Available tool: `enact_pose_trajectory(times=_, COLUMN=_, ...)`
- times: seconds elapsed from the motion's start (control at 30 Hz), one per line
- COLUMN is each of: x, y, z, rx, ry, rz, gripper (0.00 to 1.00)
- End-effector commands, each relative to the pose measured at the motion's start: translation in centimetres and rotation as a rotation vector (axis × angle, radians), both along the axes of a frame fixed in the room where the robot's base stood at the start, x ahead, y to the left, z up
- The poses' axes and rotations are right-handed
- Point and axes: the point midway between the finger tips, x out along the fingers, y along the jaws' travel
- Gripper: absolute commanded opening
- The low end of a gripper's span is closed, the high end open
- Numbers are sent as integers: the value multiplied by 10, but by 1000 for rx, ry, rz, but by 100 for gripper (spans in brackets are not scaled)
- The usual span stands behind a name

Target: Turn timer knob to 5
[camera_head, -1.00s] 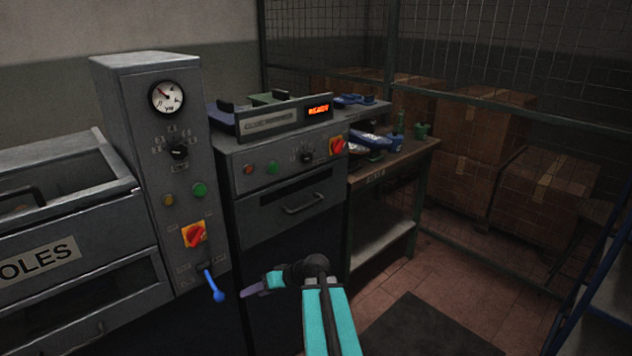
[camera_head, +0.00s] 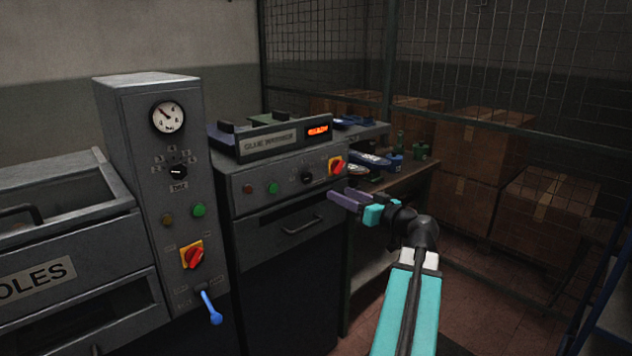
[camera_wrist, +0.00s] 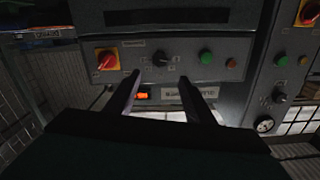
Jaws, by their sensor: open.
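A black knob with a numbered scale (camera_head: 177,172) is on the tall grey press column at left, under a round gauge; a small plate below it is too small to read. It also shows in the wrist view (camera_wrist: 279,97). A second black knob (camera_head: 307,177) is on the glue machine's panel, and shows in the wrist view (camera_wrist: 160,60). I cannot read which one is the timer, nor either setting. My gripper (camera_head: 342,197) is open and empty, in front of the glue machine's right edge. In the wrist view its fingertips (camera_wrist: 158,77) straddle the glue machine's knob in line of sight, apart from it.
A red rotary switch on yellow (camera_head: 336,165) sits right of the glue machine's knob. Another red switch (camera_head: 192,255) and a blue lever (camera_head: 211,308) are low on the column. A drawer handle (camera_head: 302,225) sticks out below the panel. A bench (camera_head: 395,185) stands at right.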

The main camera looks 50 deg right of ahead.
Motion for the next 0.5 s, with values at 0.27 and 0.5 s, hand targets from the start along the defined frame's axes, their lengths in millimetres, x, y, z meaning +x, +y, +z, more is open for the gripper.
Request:
enact_pose_trajectory(times=0.27, x=-1, y=0, z=1, rx=-1, ry=-2, rz=-1, gripper=49)
enact_pose_trajectory(times=0.5, x=5, y=-1, z=1, rx=0, ry=-1, rz=1, gripper=49)
